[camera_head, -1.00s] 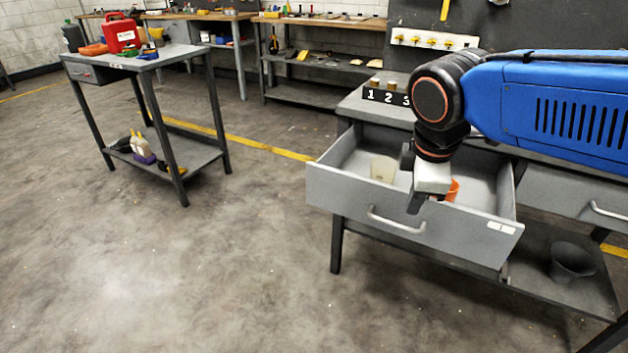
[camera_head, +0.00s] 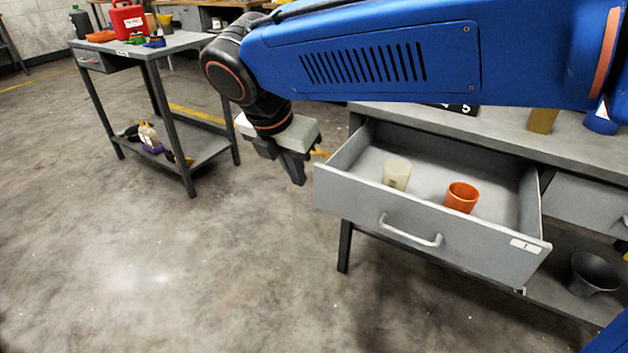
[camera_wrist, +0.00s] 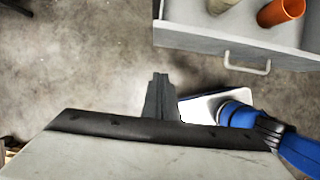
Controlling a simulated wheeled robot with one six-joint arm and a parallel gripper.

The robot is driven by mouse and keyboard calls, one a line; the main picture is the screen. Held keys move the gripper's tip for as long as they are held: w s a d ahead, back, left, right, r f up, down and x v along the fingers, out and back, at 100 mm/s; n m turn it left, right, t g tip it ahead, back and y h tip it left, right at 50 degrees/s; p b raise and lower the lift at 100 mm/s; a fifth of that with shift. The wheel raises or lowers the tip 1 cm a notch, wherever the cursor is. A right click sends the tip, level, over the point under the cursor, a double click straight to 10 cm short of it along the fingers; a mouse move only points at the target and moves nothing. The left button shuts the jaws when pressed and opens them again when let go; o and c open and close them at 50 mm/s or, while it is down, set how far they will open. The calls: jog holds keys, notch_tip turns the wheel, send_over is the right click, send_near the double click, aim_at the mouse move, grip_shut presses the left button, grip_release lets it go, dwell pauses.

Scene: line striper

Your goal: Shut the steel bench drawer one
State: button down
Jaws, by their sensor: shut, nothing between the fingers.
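The grey steel bench drawer one (camera_head: 345,195) is pulled out, with a "1" label at the right end of its front. A bar handle (camera_head: 410,231) is on the front. The drawer holds a cream cup (camera_head: 397,174) and an orange cup (camera_head: 461,197). My gripper (camera_head: 298,180) is shut and empty, pointing down, left of the drawer in the head view and apart from it. In the wrist view my gripper (camera_wrist: 160,95) is over the floor, and the drawer front (camera_wrist: 200,43) and handle (camera_wrist: 247,67) show at the top right.
A second drawer (camera_head: 590,205) to the right is closed. A dark bucket (camera_head: 592,274) stands on the shelf below. A side table (camera_head: 180,43) with a red can (camera_head: 128,22) is at the left. Floor in front of the drawer is clear. My arm hides part of the bench top.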

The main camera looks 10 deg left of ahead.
aim_at(317, 187)
jog(key=shift+w+d+f, duration=0.45)
jog(key=shift+w+f, duration=0.75)
jog(key=shift+f, duration=0.3)
jog(key=shift+w+d+f, duration=0.45)
jog(key=shift+w+f, duration=0.75)
jog(key=shift+f, duration=0.3)
jog(key=shift+w+d+f, duration=0.45)
jog(key=shift+w+f, duration=0.75)
jog(key=shift+f, duration=0.3)
jog(key=shift+w, duration=0.1)
jog(key=w+d, duration=0.3)
jog(key=w, duration=0.5)
jog(key=w+d, duration=0.3)
jog(key=w, duration=0.6)
jog(key=w+d, duration=0.3)
jog(key=w, duration=0.6)
jog(key=shift+d, duration=0.25)
jog(key=shift+w+d+r, duration=0.1)
jog(key=shift+w+d, duration=0.1)
jog(key=shift+w, duration=0.45)
jog(key=shift+w+r, duration=0.1)
